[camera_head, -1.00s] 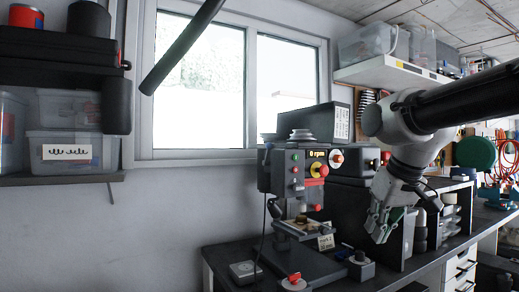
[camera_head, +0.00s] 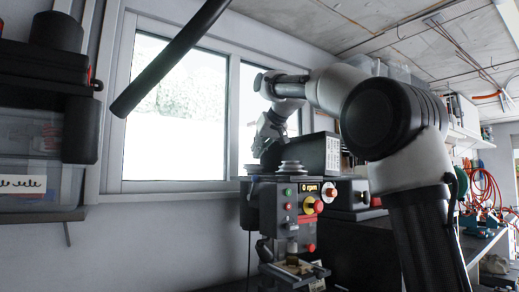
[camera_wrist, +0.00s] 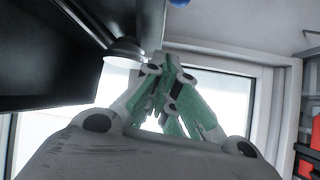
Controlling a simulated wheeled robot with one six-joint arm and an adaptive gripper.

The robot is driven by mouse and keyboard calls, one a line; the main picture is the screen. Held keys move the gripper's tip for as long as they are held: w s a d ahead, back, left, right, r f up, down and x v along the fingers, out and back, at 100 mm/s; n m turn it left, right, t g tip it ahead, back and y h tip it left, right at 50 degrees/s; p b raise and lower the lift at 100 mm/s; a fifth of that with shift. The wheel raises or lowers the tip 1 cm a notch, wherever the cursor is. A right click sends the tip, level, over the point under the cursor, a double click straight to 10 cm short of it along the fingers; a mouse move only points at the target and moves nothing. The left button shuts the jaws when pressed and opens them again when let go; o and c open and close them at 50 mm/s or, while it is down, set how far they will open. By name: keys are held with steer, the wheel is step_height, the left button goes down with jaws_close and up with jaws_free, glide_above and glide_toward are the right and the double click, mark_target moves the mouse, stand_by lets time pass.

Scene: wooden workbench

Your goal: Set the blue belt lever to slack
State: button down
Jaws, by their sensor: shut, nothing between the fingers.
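The drill press (camera_head: 272,205) stands in front of the window, with its black cover (camera_head: 305,155) raised and grey stepped pulleys (camera_head: 290,168) bare on top. Its display reads 0 rpm. My gripper (camera_head: 258,153) is above the pulleys, at their left, pointing down. In the wrist view my gripper (camera_wrist: 172,72) is shut and empty, its green finger pads together. A round blue piece (camera_wrist: 180,2), perhaps the belt lever's knob, is cut off by the top edge of the wrist view, beyond the fingertips and apart from them. I cannot make out the lever in the head view.
A grey pulley disc (camera_wrist: 125,50) and the dark cover (camera_wrist: 45,60) are close at the left of the wrist view. The window (camera_head: 175,110) is behind. A shelf (camera_head: 40,215) with bins is at the left. A dark slanted bar (camera_head: 170,60) hangs at upper left.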

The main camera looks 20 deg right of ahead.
mark_target(254, 183)
steer(key=x, duration=0.6)
steer(key=s+f, duration=0.1)
steer(key=s, duration=0.1)
steer(key=shift+s+d+f, duration=0.2)
steer(key=shift+s+f, duration=0.15)
steer(key=shift+s, duration=0.05)
steer(key=shift+s+f, duration=0.1)
steer(key=shift+f, duration=0.15)
steer(key=shift+s, duration=0.15)
steer(key=shift+s+d+f, duration=0.25)
steer(key=shift+s+f, duration=0.1)
steer(key=shift+s, duration=0.35)
